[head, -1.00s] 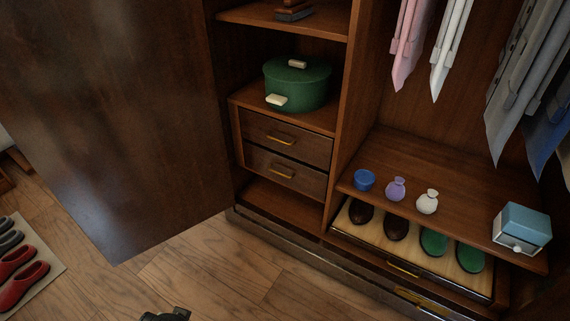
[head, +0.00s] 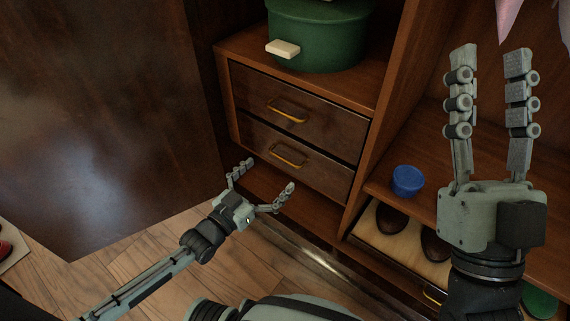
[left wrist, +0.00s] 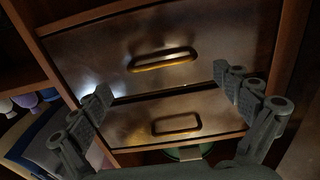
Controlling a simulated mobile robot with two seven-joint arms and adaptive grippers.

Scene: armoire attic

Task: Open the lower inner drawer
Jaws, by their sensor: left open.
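The lower inner drawer (head: 325,176) is dark brown wood with a brass loop handle (head: 288,154), and looks shut. The upper inner drawer (head: 335,121) is just above it, also shut. My left gripper (head: 268,176) is open and empty, in front of and a little below the lower drawer, apart from its handle. The left wrist view appears upside down; there the lower drawer's handle (left wrist: 160,61) is above the upper drawer's handle (left wrist: 175,124), with the open fingers spread at either side. My right gripper (head: 490,60) is open and empty, pointing up at the right.
A green pot (head: 320,38) stands above the drawers. The open armoire door (head: 100,120) fills the left. A blue jar (head: 407,181) sits on the right shelf, over a shoe tray (head: 384,246). Wooden floor (head: 160,265) shows below left.

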